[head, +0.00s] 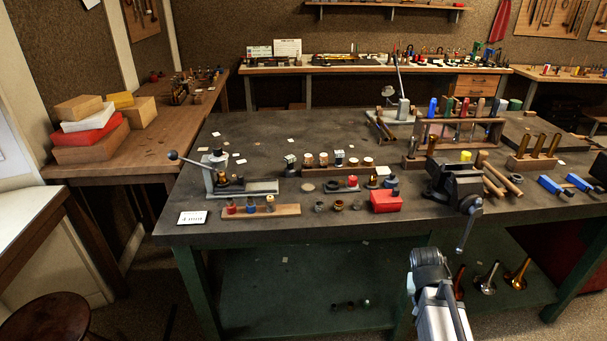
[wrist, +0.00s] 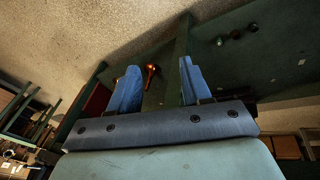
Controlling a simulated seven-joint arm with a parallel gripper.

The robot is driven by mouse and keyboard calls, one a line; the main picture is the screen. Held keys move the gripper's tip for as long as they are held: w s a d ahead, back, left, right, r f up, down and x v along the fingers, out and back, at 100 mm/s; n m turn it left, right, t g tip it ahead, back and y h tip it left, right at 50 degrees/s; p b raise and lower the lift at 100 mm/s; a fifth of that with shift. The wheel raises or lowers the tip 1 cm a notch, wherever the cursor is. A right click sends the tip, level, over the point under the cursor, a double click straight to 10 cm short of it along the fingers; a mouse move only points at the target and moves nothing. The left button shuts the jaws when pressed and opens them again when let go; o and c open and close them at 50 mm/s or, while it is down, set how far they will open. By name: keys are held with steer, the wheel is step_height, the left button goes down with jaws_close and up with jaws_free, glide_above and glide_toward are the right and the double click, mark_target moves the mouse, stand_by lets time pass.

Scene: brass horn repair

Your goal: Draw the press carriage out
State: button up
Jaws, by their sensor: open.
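A small grey lever press (head: 212,178) stands at the left end of the dark bench, with a ball-ended handle reaching to the left. A flat grey plate (head: 262,187) extends right from its base and looks like the carriage; small dark parts sit at its press end. A second device with a tall upright lever (head: 402,108) stands at the back of the bench. My arm (head: 432,285) is in front of the bench at the lower right, well away from the press.
A wooden strip (head: 285,210) with small parts lies in front of the press, beside a white card (head: 192,218). The bench behind the press is mostly clear.

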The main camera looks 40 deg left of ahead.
steer(key=a+r+n+t+y, duration=0.1)
steer(key=a+r+t, duration=0.1)
steer(key=a+r, duration=0.65)
steer(key=a+r+t+y, duration=0.1)
steer(key=a+r, duration=0.4)
steer(key=r, duration=0.7)
step_height(320, 180, up, 12)
steer(key=n+g+y, duration=0.4)
steer(key=n+g, duration=0.2)
steer(key=n, duration=0.7)
glide_above(241, 176)
steer(key=d, duration=0.5)
steer(key=x, duration=1.3)
steer(key=shift+s+d, duration=0.1)
steer(key=shift+s, duration=0.05)
steer(key=shift+c, duration=0.3)
jaws_close()
